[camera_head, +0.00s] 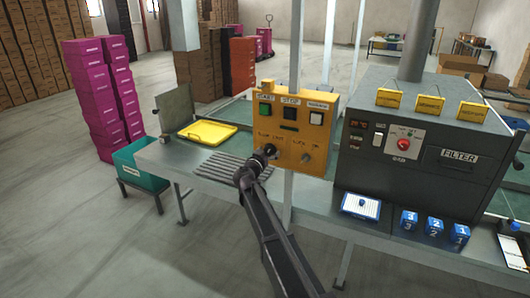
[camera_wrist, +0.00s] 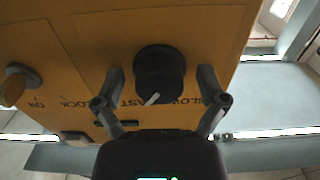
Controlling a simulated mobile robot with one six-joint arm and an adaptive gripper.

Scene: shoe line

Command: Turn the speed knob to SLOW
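The speed knob (camera_wrist: 160,72) is black and round, on the front of the yellow control box (camera_head: 291,130). In the wrist view, the lettering beside it is upside down. SLOW is partly readable to the lower right and FAST to the lower left. The knob's white pointer slants down and left, toward the FAST side. My gripper (camera_wrist: 160,80) is open, one finger on each side of the knob, with a visible gap at both sides. In the head view my gripper (camera_head: 258,160) is at the box's lower left and largely hides the knob.
A second knob (camera_wrist: 17,85) by the LOCK ON lettering is left of mine in the wrist view. The box carries a green START button (camera_head: 264,110) and a dark STOP button (camera_head: 289,113). A grey filter machine (camera_head: 410,140) stands to the right, a yellow tray (camera_head: 207,132) to the left.

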